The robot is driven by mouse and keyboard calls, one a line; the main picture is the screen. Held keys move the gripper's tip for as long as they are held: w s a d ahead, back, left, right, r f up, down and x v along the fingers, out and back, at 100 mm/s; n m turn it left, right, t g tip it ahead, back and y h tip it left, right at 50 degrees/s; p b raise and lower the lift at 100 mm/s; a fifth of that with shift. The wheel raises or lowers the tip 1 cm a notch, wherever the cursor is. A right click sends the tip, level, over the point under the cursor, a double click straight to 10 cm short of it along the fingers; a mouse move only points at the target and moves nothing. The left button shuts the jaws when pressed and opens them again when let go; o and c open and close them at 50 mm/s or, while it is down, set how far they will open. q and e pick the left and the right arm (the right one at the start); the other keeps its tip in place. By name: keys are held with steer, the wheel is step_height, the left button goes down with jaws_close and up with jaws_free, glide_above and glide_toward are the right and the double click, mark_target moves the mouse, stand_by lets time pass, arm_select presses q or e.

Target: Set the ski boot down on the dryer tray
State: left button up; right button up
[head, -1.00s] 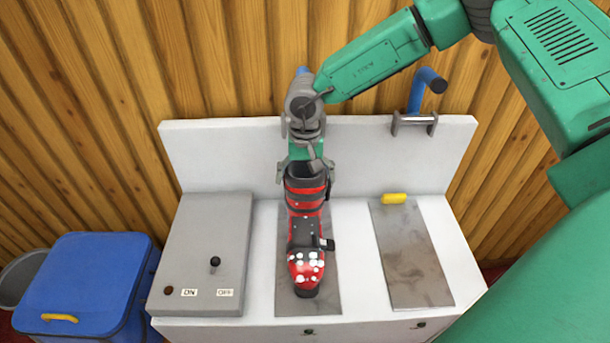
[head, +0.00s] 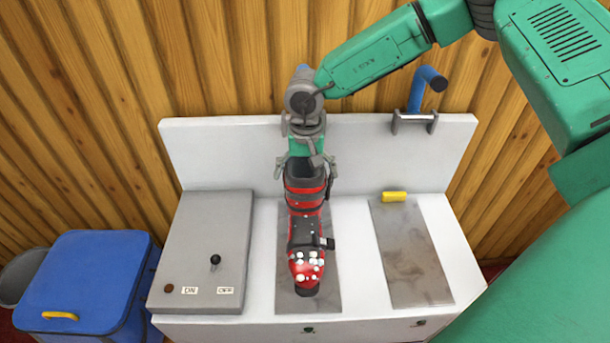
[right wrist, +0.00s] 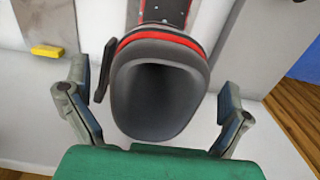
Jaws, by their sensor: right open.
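The red and black ski boot (head: 305,232), with white spots on its toe, rests upright on the middle grey metal tray (head: 325,285), toe toward the front. My right gripper (head: 308,174) is at the back of the tray, at the boot's cuff. In the right wrist view the boot's open dark cuff (right wrist: 155,90) lies between the two spread fingers, with gaps on both sides. The right gripper (right wrist: 155,82) is open there. My left gripper is out of view.
A second metal plate (head: 412,255) with a yellow block (head: 395,197) lies to the right. A grey control box (head: 205,245) with a black lever stands left. A blue bin (head: 90,280) is beside the bench.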

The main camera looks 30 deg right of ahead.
step_height(320, 180, up, 11)
stand_by(0.3)
